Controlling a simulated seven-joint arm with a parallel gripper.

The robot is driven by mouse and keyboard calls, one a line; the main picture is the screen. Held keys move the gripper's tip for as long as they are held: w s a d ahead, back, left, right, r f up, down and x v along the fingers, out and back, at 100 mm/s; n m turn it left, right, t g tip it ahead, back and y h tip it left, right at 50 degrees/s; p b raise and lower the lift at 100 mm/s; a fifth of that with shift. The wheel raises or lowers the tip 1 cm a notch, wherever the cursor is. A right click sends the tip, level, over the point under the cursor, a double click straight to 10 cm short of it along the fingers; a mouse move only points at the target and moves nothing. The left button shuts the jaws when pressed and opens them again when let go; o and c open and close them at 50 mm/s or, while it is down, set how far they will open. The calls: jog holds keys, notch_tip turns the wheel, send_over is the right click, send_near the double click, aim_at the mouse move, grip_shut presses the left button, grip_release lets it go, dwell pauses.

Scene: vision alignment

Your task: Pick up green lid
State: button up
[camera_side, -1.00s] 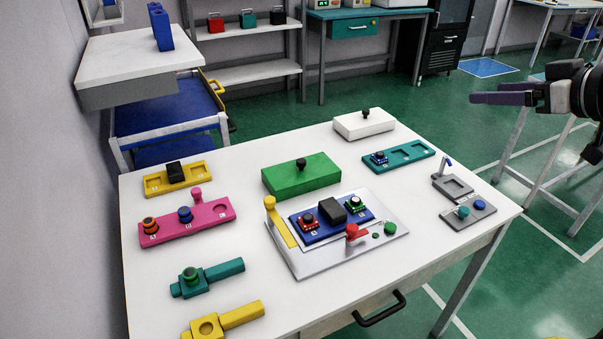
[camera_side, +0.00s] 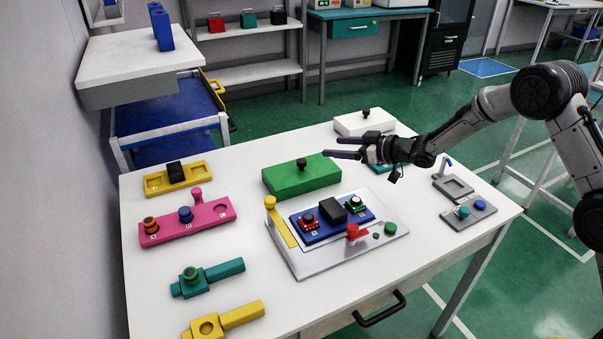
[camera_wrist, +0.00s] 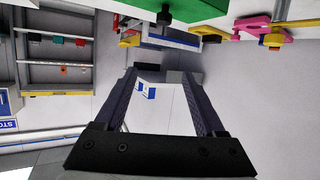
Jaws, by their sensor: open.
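The green lid (camera_side: 290,178) is a flat green block with a black knob (camera_side: 302,162) on top. It lies on the white table, left of the back middle in the side view. In the wrist view the green lid (camera_wrist: 195,8) and its knob show at the top edge, partly cut off. My gripper (camera_side: 343,147) is open and empty. In the side view it is in the air just right of the green lid, its fingers pointing left. The gripper fingers also show in the wrist view (camera_wrist: 165,95) with nothing between them.
A white block with a black knob (camera_side: 352,126) stands behind my gripper. A grey board with a blue block (camera_side: 290,262) lies in front of the green lid. Pink (camera_side: 218,211) and yellow (camera_side: 152,184) holders are at left.

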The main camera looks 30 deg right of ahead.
send_near(304, 162)
jog(key=shift+g, duration=0.3)
jog(key=x, duration=0.5)
jog(key=shift+d+r, duration=0.1)
jog(key=shift+r, duration=0.1)
jog(key=shift+x, duration=3.15)
jog(key=shift+d, duration=0.1)
jog(key=shift+c, duration=0.2)
grip_shut()
